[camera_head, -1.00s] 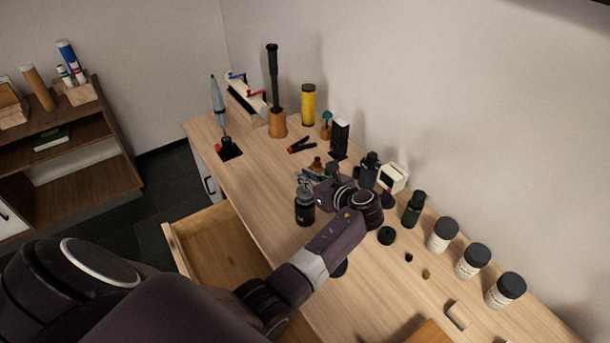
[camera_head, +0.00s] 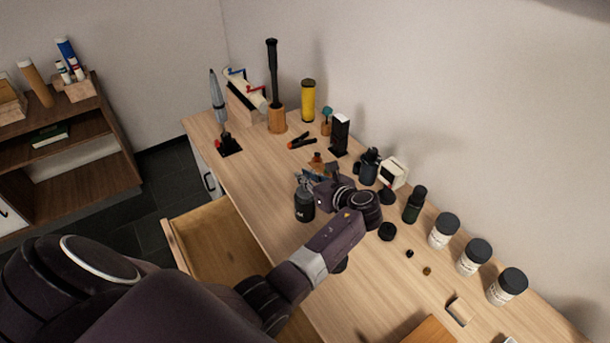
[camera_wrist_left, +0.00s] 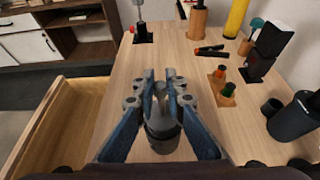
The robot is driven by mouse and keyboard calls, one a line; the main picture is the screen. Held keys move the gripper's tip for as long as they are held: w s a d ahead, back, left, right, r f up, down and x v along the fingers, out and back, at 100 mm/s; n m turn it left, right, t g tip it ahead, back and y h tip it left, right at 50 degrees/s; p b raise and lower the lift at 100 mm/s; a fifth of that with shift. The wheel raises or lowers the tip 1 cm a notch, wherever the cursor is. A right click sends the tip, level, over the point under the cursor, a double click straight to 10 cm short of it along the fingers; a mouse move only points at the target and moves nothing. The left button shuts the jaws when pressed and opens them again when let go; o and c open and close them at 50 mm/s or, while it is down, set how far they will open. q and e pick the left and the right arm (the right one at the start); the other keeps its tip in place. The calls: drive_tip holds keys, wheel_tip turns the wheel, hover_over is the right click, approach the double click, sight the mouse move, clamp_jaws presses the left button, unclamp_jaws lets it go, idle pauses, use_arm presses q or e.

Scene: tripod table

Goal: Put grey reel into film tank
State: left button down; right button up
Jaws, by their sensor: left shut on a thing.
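My left gripper (camera_head: 308,179) is shut on a small grey piece, apparently the grey reel (camera_wrist_left: 160,89), seen between the blue-sided fingers in the left wrist view. A black cylindrical pot with a pale mark, apparently the film tank (camera_head: 304,206), stands upright on the table directly below the fingertips. It also shows under the fingers in the left wrist view (camera_wrist_left: 162,138). The reel is at or just above the pot's mouth; the fingers hide how far in it is. My right gripper is not in view.
An open wooden drawer (camera_head: 215,243) juts from the table's front. A dark canister (camera_head: 369,167), a white timer (camera_head: 393,172) and a dark bottle (camera_head: 414,204) stand right of the gripper. White jars (camera_head: 443,231) line the wall side. The tabletop left of the pot is clear.

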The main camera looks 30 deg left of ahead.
sight(305, 191)
use_arm(q)
drive_tip(key=shift+f+b, duration=1.2)
drive_tip(key=shift+f, duration=1.05)
drive_tip(key=c, duration=1.9)
unclamp_jaws()
drive_tip(key=v, duration=0.7)
drive_tip(key=shift+d+r, duration=0.15)
drive_tip(key=shift+d, duration=0.05)
